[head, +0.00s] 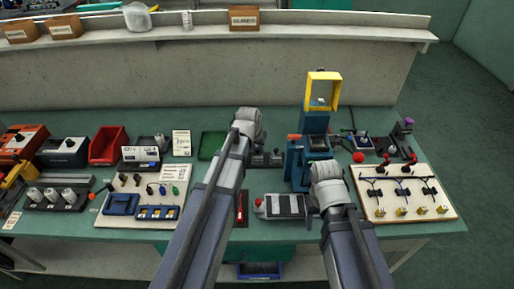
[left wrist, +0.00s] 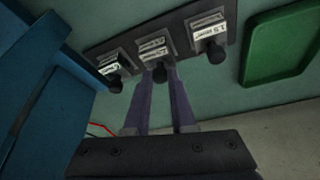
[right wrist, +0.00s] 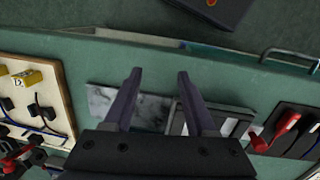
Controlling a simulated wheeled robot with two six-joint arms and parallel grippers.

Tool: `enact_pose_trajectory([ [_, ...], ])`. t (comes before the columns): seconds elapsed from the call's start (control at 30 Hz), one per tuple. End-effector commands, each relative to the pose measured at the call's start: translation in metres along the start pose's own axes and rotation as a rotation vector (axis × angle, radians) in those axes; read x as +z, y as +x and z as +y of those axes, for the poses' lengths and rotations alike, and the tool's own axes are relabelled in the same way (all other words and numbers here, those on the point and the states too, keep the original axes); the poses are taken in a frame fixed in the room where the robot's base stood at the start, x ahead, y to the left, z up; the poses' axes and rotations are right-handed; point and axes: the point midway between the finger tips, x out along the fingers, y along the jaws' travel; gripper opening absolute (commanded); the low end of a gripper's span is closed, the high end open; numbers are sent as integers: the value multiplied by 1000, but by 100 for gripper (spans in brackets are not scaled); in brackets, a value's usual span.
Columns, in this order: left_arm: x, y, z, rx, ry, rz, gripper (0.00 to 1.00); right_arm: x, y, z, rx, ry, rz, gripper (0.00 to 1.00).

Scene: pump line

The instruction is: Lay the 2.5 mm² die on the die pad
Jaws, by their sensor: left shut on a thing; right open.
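Three dies with dark knobs and white labels sit on a dark rack (left wrist: 183,30) in the left wrist view. My left gripper (left wrist: 160,75) is shut on the knob of the middle die (left wrist: 152,46), whose small label seems to read 2.5 mm². The right-hand die (left wrist: 208,28) seems to read 1.5 mm²; the left-hand die (left wrist: 113,68) is too blurred to read. In the head view, my left wrist partly hides the rack (head: 276,159). My right gripper (right wrist: 158,75) is open and empty above the bench front. I cannot tell which surface is the die pad.
A blue press with a yellow frame (head: 322,77) stands right of the dies. A green tray (left wrist: 285,45) lies beside the rack. Below my right gripper are a marbled plate (right wrist: 105,98) and a striped block (right wrist: 228,124). A wiring board (head: 405,192) lies at right.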

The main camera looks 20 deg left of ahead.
Motion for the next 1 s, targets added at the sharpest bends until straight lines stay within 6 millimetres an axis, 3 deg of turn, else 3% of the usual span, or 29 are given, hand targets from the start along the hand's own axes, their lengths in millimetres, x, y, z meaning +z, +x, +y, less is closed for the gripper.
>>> enact_pose_trajectory([
  [0.47,1,3,0,0,0,0,0,0,3,0,0,0,0,56],
  [0.5,1,3,0,0,0,0,28,0,3,0,0,0,0,56],
  [0.77,1,3,0,0,0,0,57,0,3,0,0,0,0,56],
  [0.93,1,3,0,0,0,0,58,0,3,0,0,0,0,56],
  [1.0,1,3,0,0,0,0,64,0,3,0,0,0,0,56],
])
